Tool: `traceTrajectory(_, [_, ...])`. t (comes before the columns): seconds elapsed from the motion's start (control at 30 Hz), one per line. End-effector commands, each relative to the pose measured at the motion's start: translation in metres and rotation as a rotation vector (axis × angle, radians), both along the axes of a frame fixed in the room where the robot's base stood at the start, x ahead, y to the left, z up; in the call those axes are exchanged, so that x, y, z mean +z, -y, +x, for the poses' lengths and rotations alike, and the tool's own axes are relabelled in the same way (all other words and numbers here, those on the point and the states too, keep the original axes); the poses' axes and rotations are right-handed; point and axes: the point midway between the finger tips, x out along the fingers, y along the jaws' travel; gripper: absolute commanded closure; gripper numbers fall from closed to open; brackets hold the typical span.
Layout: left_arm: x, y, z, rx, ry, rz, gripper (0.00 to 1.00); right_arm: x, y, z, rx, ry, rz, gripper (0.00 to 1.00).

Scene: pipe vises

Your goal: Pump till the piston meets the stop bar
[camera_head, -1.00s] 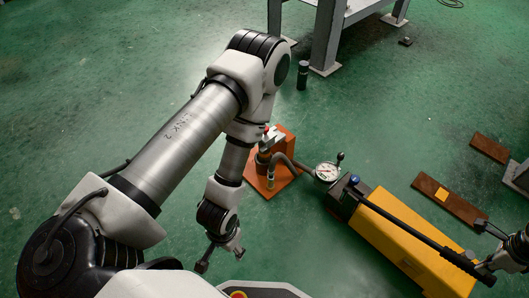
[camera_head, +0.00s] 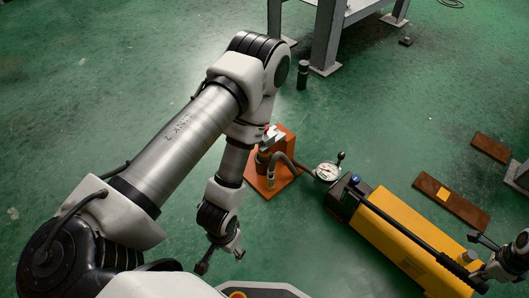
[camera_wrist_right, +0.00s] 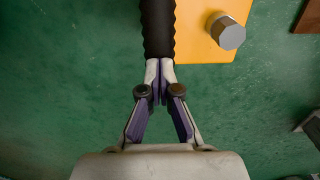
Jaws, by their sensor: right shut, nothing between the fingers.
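The yellow hand pump (camera_head: 385,225) lies on the floor at the right in the head view. Its long black handle (camera_head: 420,242) runs along the top to a ribbed grip (camera_wrist_right: 158,28). My right gripper (camera_wrist_right: 159,68) is shut, with its fingertips against the end of that grip and nothing between them. It also shows at the right edge of the head view (camera_head: 484,274). The orange press frame (camera_head: 285,146) holds a cylinder, partly hidden by my left arm. A pale metal piece shows at its top; I cannot make out the piston or its gap. My left gripper (camera_head: 222,254) appears open and empty.
A round gauge (camera_head: 327,172) and a curved hose (camera_head: 285,160) sit between pump and frame. A silver cap (camera_wrist_right: 228,33) stands on the pump. Brown plates (camera_head: 450,202) lie to the right. A grey table leg (camera_head: 327,40) stands behind. Green floor is clear at left.

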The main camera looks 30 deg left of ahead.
Motion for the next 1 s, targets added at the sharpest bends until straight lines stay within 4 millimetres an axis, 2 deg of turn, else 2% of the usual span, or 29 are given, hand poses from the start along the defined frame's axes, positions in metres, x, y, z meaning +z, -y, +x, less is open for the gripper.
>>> traceTrajectory(0.3, [-0.012, 0.0, 0.0, 0.0, 0.0, 0.0, 0.39, -0.031, 0.003, -0.001, 0.0, -0.001, -0.001, 1.0])
traceTrajectory(0.63, [-0.011, 0.0, 0.0, 0.0, 0.0, 0.0, 0.39, -0.033, 0.003, -0.001, 0.0, -0.001, 0.0, 1.0])
traceTrajectory(0.77, [0.004, 0.0, 0.0, 0.0, 0.0, 0.0, 0.39, -0.019, 0.002, -0.001, 0.0, -0.001, -0.001, 1.0])
traceTrajectory(1.0, [0.054, 0.0, 0.0, 0.0, 0.0, 0.0, 0.39, 0.024, -0.002, 0.0, 0.001, -0.001, -0.001, 1.0])
